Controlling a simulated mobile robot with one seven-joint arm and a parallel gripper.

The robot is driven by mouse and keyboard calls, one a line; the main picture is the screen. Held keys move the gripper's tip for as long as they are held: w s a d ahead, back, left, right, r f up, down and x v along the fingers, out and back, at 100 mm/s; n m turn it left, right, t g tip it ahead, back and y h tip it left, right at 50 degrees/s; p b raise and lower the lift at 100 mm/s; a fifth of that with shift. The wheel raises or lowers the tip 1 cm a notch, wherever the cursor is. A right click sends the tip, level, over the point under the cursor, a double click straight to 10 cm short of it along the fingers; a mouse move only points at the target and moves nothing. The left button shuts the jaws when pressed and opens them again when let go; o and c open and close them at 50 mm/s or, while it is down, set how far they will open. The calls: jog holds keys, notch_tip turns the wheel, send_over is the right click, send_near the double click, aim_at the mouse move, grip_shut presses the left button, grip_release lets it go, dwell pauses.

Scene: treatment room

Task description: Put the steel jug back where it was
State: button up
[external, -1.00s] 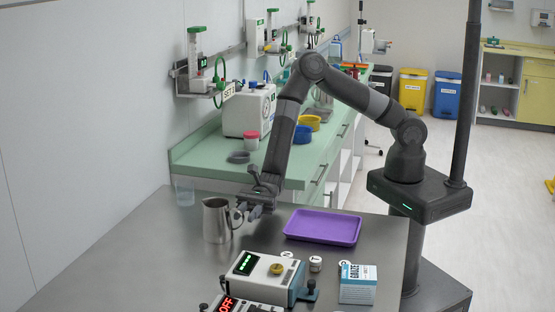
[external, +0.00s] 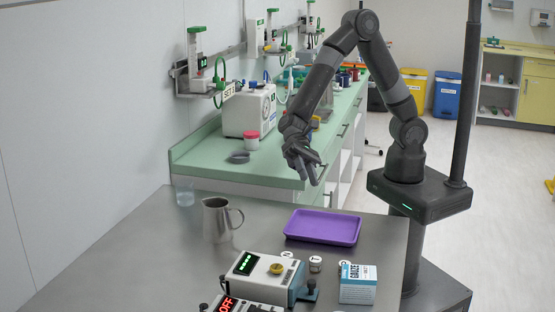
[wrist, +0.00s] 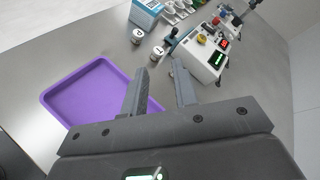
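The steel jug (external: 217,222) stands upright on the steel table at the left in the external view, its handle towards the right. My gripper (external: 314,178) is raised above the table, up and to the right of the jug and clear of it. In the wrist view my gripper (wrist: 161,98) has its two fingers apart with nothing between them. The jug does not show in the wrist view.
A purple tray (external: 322,227) lies right of the jug. A device with a green display (external: 262,278), small jars (external: 315,264) and a gauze box (external: 358,285) stand at the front. A clear cup (external: 185,193) stands behind the jug. Bare table (external: 130,258) lies to the left.

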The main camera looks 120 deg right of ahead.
jog(key=s+d+r+n+g+h, duration=0.1)
jog(key=s+d+r+n+h, duration=0.2)
jog(key=s, duration=0.4)
jog(key=s+r+n+g+h, duration=0.1)
jog(key=s+r+n+h, duration=0.2)
jog(key=s+n, duration=0.35)
jog(key=s+d+r+n+t+h, duration=0.1)
jog(key=s+d+r+n+h, duration=0.1)
jog(key=s+d, duration=0.4)
jog(key=s+d+r+n+t+h, duration=0.2)
jog(key=s+d+r+h, duration=0.2)
jog(key=s, duration=0.4)
jog(key=d+h, duration=0.1)
jog(key=d, duration=0.1)
jog(key=shift+s+d+t, duration=0.2)
jog(key=shift+d+t, duration=0.1)
